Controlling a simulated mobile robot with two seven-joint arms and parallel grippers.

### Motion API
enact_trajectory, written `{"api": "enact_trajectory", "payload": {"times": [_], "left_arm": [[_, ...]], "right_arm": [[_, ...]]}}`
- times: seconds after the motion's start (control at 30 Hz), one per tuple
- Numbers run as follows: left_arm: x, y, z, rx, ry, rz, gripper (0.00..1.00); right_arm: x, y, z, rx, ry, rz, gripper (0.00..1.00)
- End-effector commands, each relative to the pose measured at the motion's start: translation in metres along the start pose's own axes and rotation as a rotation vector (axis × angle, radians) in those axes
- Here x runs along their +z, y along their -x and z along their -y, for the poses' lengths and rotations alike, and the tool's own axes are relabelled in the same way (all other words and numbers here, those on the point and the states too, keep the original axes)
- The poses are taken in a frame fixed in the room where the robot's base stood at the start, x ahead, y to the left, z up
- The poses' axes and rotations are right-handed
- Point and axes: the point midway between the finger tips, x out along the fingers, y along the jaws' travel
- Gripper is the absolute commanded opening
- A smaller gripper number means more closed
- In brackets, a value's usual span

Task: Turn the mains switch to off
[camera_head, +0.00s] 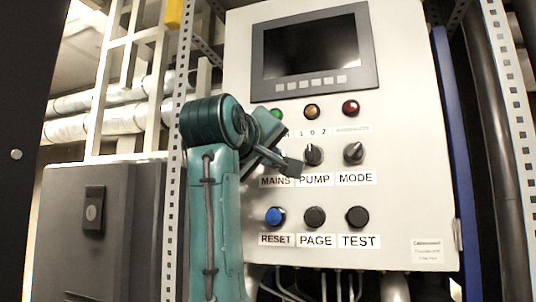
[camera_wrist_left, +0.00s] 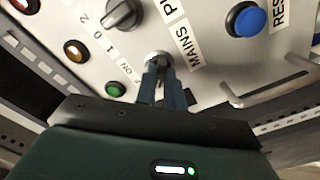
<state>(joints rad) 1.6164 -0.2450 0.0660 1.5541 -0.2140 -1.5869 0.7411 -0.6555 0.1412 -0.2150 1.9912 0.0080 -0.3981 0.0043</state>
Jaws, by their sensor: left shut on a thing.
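My left gripper (camera_head: 282,155) reaches in from the left to the control panel, just above the MAINS label (camera_head: 275,181). It is shut on the mains switch, which it hides in the head view. In the left wrist view the two dark fingers (camera_wrist_left: 161,66) close from both sides on the switch. A pale round part of the mains switch (camera_wrist_left: 157,54) shows between and beyond the fingertips, beside the MAINS label (camera_wrist_left: 186,46). The angle of its knob is hidden by the fingers. My right gripper is not in view.
The PUMP knob (camera_head: 313,155) sits close right of my gripper, and the MODE knob (camera_head: 353,152) is farther right. The green lamp (camera_head: 276,115) is just above, and the blue RESET button (camera_head: 274,216) is below. A perforated metal post (camera_head: 173,190) stands left of the panel.

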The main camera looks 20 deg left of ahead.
Motion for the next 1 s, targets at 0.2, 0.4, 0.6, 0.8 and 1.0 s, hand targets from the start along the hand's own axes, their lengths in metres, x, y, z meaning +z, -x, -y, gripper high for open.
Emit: {"api": "enact_trajectory", "payload": {"times": [0.2,0.4,0.6,0.8,1.0], "left_arm": [[-0.002,0.001,-0.001,0.002,0.003,-0.005,0.15],[-0.001,0.000,0.000,0.001,0.001,-0.003,0.31],[-0.001,0.000,0.000,0.001,0.000,-0.001,0.32],[0.001,0.013,0.001,0.003,0.001,-0.003,0.32],[0.002,0.055,0.001,0.007,0.001,-0.004,0.32]], "right_arm": [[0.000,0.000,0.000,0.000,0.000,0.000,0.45],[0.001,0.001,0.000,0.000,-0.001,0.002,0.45],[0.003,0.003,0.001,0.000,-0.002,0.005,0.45],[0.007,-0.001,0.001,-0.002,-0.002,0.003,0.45],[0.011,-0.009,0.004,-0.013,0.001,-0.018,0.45]]}}
